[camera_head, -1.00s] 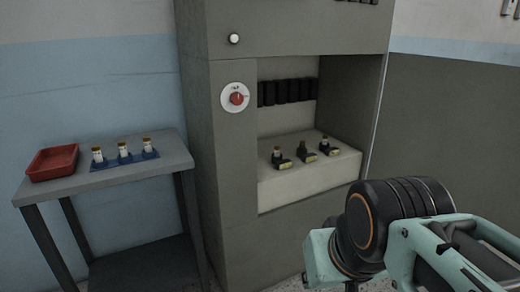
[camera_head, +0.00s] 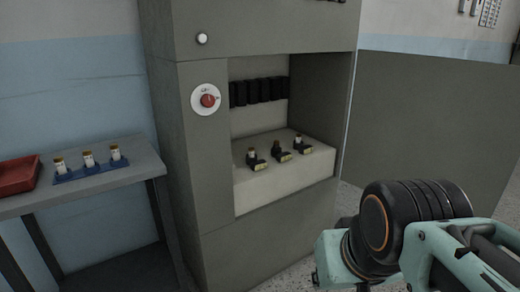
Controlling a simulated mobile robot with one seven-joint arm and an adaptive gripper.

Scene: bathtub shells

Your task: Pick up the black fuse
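Three fuses stand in holders on the pale ledge (camera_head: 270,182) inside the grey cabinet's open bay. The middle one looks darkest and appears to be the black fuse (camera_head: 276,147); it is small and its detail is hard to make out. The left fuse (camera_head: 251,153) and right fuse (camera_head: 298,139) have paler tops. My arm is at the lower right, in front of and apart from the cabinet. My gripper is not visible in the frame.
A grey side table (camera_head: 110,182) stands left of the cabinet (camera_head: 190,150). A red knob (camera_head: 208,100) and several black blocks (camera_head: 258,92) are on the cabinet. Floor shows at right.

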